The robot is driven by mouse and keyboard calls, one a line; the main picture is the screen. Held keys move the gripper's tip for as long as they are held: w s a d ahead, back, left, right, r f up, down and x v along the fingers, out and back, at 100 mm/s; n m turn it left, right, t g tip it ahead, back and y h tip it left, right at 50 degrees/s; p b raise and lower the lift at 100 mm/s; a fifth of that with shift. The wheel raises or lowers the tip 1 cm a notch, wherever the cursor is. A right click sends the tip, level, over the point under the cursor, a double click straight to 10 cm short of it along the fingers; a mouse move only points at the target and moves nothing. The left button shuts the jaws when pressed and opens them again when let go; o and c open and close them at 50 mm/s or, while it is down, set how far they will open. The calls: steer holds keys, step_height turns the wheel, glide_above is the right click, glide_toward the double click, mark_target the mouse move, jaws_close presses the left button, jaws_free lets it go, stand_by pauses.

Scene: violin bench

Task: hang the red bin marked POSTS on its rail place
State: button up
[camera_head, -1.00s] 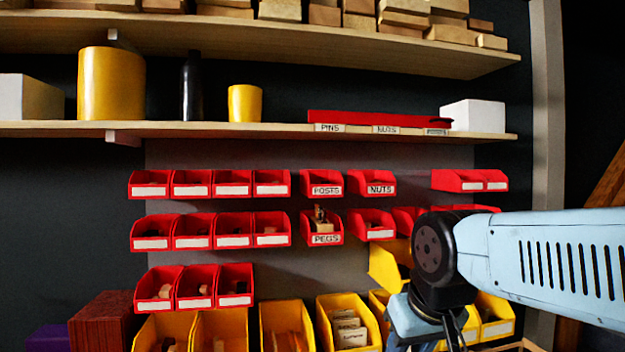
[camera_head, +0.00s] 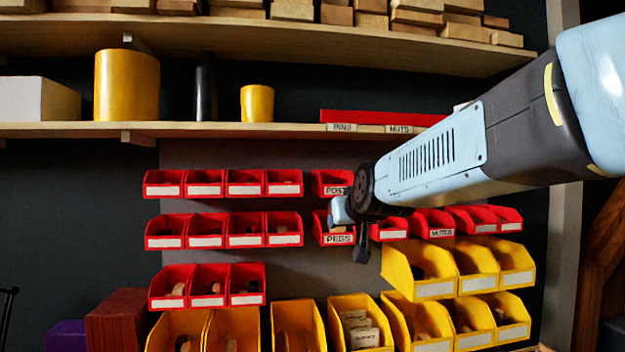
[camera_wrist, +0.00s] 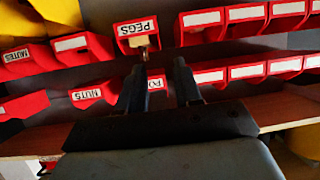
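The red bin marked POSTS (camera_head: 331,183) hangs in the upper row of the wall panel, partly hidden by my arm in the head view. Directly below it is the red bin marked PEGS (camera_head: 337,237). In the wrist view, which is upside down, the POSTS bin (camera_wrist: 157,83) shows between the fingers of my gripper (camera_wrist: 160,66), with part of its label hidden by one finger. The PEGS bin (camera_wrist: 138,33) lies above the fingertips there, with a wooden piece in it. My gripper is open, its fingers apart; I cannot tell whether they touch the POSTS bin.
Red bins hang in rows to the left (camera_head: 225,185) and right (camera_head: 485,217). A red bin marked NUTS (camera_wrist: 92,96) is close beside the gripper. Yellow bins (camera_head: 420,268) are below. A wooden shelf (camera_head: 230,130) runs above. Bare panel shows left of POSTS.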

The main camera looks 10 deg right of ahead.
steer(key=w+r+t, duration=0.5)
steer(key=w+r, duration=0.4)
steer(key=w, duration=0.2)
glide_above(319, 194)
steer(key=w, duration=0.1)
steer(key=shift+w+d+f+m+h, duration=0.1)
steer(key=shift+w+f+m+h, duration=0.1)
steer(key=shift+m+h, duration=0.2)
steer(key=shift+c, duration=0.4)
jaws_close()
stand_by(0.3)
